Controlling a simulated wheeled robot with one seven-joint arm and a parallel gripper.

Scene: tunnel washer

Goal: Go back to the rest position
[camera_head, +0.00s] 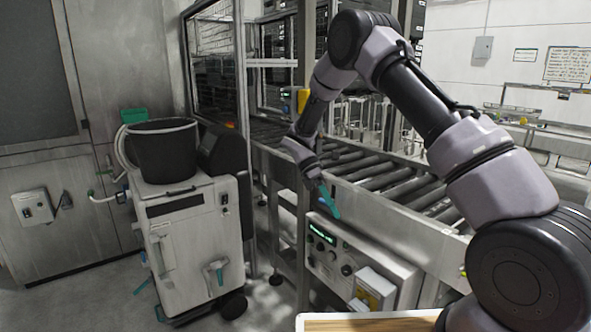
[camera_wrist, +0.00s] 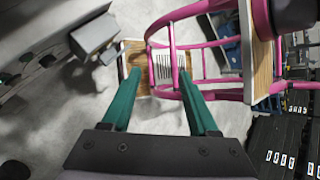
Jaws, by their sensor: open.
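My gripper (camera_head: 328,200) has two teal fingers. In the camera_head view it hangs from my bent arm in front of the near side of the roller conveyor, above the control box. In the camera_wrist view the gripper (camera_wrist: 157,88) is open, with its two fingers apart. Nothing is held between the fingers, and the grey floor shows beyond them.
The roller conveyor (camera_head: 399,189) runs beside my arm. The control box (camera_head: 335,262) with knobs and a lit display stands below my gripper. A white machine (camera_head: 190,240) with a black bucket (camera_head: 163,151) on top stands left. Bare floor lies between them.

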